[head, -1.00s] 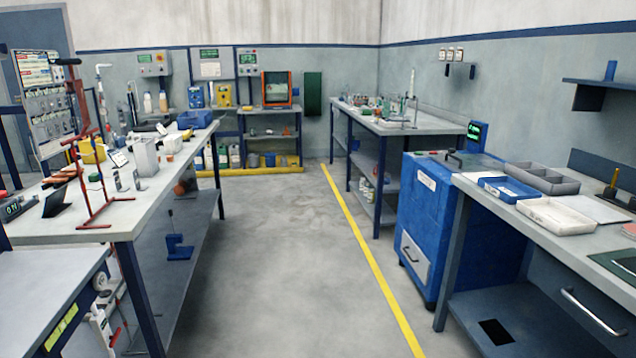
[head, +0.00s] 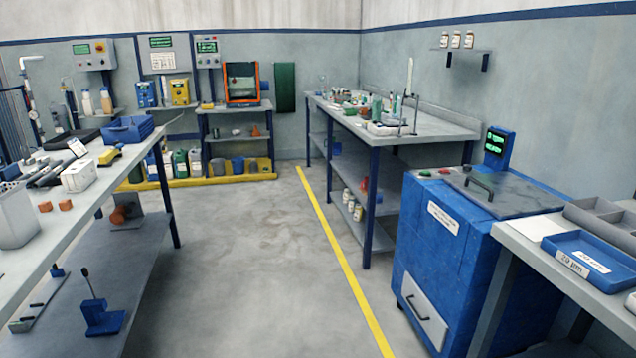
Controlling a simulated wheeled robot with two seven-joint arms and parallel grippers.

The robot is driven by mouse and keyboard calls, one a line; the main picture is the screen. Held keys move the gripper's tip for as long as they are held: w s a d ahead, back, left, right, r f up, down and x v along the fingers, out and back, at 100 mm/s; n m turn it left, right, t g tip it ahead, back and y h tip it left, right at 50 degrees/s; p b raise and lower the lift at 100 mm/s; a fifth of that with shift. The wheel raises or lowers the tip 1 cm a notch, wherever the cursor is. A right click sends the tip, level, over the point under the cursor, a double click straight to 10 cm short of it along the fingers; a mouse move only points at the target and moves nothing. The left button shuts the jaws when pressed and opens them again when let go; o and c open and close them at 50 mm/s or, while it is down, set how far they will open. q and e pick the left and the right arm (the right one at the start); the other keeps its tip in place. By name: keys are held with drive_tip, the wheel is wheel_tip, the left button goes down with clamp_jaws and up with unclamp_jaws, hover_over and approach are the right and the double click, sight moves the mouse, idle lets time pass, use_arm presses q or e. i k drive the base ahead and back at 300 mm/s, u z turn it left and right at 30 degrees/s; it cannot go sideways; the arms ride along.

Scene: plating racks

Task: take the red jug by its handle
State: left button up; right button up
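A small red thing (head: 365,184), possibly the red jug, stands on the shelf under the far bench (head: 425,128) to the right of the aisle. It is too small for me to make out a handle. Another small orange-red thing (head: 256,131) sits on the middle shelf of the stand at the back wall, and its shape is also unclear. Neither of my grippers is in view.
Open grey floor (head: 262,260) runs ahead, with a yellow line (head: 340,256) along its right side. A blue cabinet (head: 455,265) stands at the near right. A long workbench (head: 100,190) with a lower shelf borders the left. A yellow tray (head: 205,180) lies along the back wall.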

sight(366, 186)
drive_tip(key=i, duration=2.85)
drive_tip(key=z, duration=0.1)
drive_tip(key=k, duration=1.3)
drive_tip(key=u, duration=0.7)
drive_tip(key=i, duration=1.7)
drive_tip(key=z, duration=0.25)
drive_tip(key=i, duration=2.2)
drive_tip(key=z, duration=2)
drive_tip(key=i, duration=1.1)
drive_tip(key=z, duration=0.95)
